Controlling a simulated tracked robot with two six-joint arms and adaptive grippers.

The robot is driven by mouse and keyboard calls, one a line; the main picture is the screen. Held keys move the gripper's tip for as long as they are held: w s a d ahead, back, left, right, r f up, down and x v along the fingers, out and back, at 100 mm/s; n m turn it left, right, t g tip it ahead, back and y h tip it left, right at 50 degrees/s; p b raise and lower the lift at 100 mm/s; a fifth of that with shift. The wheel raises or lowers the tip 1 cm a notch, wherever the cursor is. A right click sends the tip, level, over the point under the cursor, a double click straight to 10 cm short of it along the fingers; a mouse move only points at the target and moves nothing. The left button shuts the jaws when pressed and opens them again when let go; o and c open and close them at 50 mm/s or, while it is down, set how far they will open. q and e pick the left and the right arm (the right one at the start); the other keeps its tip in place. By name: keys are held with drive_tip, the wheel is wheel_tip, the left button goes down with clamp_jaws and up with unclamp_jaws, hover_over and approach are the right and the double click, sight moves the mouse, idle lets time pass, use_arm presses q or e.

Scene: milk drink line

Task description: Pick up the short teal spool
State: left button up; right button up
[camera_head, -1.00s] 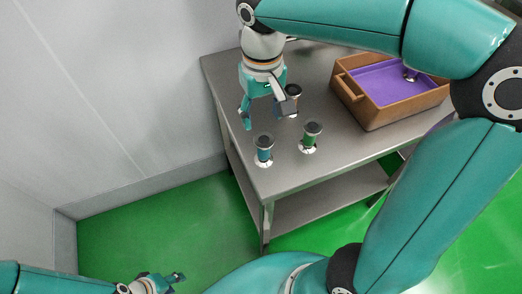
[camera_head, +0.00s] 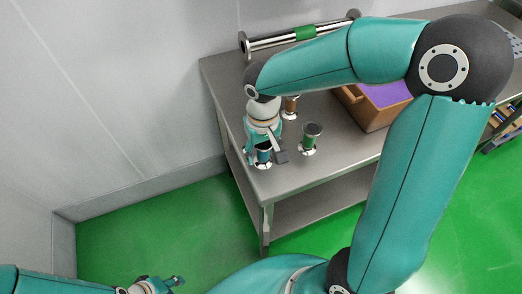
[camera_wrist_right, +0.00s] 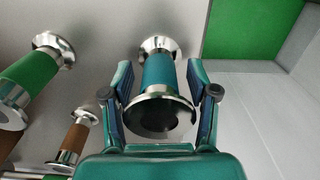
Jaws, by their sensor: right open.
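The short teal spool (camera_head: 263,156) stands on the metal table near its front left corner. In the right wrist view the teal spool (camera_wrist_right: 158,75) has metal flanges and a dark hole in its near end. My right gripper (camera_head: 264,158) is open, with one finger on each side of the spool; in the wrist view its fingers (camera_wrist_right: 160,92) show small gaps to the teal body. My left gripper (camera_head: 165,283) is at the bottom left, away from the table; its jaw state is too small to tell.
A green spool (camera_head: 310,138) stands just right of the gripper, and a brown spool (camera_head: 290,107) stands behind it. A brown crate (camera_head: 365,113) with a purple bottom is farther right. A long metal roller (camera_head: 300,35) lies at the table's back. The wall is left.

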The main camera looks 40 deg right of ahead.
drive_tip(key=shift+f, duration=0.15)
drive_tip(key=c, duration=1)
drive_tip(key=shift+c, duration=0.4)
